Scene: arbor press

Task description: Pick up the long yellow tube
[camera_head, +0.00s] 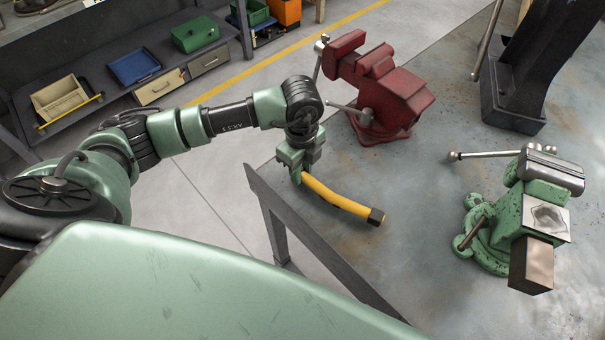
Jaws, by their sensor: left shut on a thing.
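A curved yellow tube (334,197) with a dark cap at its right end shows over the left part of the metal table. My left gripper (299,173) is shut on its left end, and the jaws hide that end. The tube slants down to the right from the jaws. I cannot tell whether its capped end touches the table top or is just above it. My right gripper is not in view.
A red vise (385,92) stands just behind the tube. A green vise (520,215) stands at the right, and a dark press base (512,105) at the back right. The table (420,190) is bare between them. Shelves with bins (134,66) line the back left.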

